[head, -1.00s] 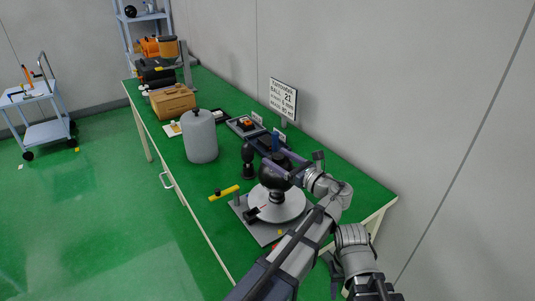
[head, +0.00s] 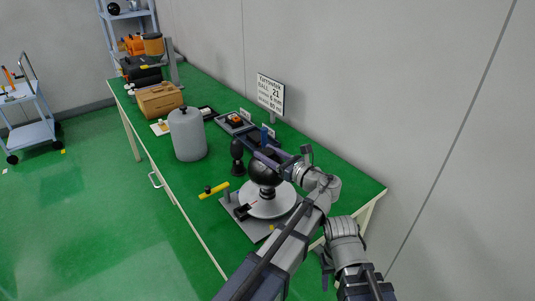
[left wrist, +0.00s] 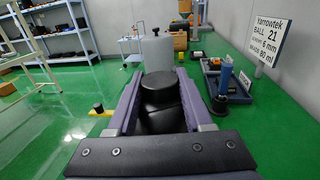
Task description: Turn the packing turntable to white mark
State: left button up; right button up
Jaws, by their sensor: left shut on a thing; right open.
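The packing turntable shows in the head view as a pale round disc (head: 268,205) on a grey base plate (head: 238,218). A black rounded knob (head: 262,173) stands over its middle. My left gripper (head: 268,158) is at the knob from above and behind. In the left wrist view, its purple fingers (left wrist: 160,100) are shut on the black knob (left wrist: 160,90), one on each side. A small dark block (head: 243,210) with a reddish line sits at the disc's near-left edge. I cannot make out a white mark. My right gripper (head: 327,268) is low beside the table's right end, open and away from the turntable.
A yellow bar (head: 214,190) sticks out left of the plate. A dark upright piece (head: 237,158) and a grey canister (head: 187,134) stand beyond it. A tray (head: 236,122), a sign (head: 270,94) and a cardboard box (head: 159,99) are further back. The wall is close on the right.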

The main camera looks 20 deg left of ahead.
pick_arm(q)
grip_shut()
jog(key=shift+s+m+t+h, duration=0.15)
jog(key=shift+m+t+h, duration=0.25)
jog(key=shift+t, duration=0.1)
jog(key=o, duration=1.3)
grip_release()
jog(key=shift+c, duration=0.2)
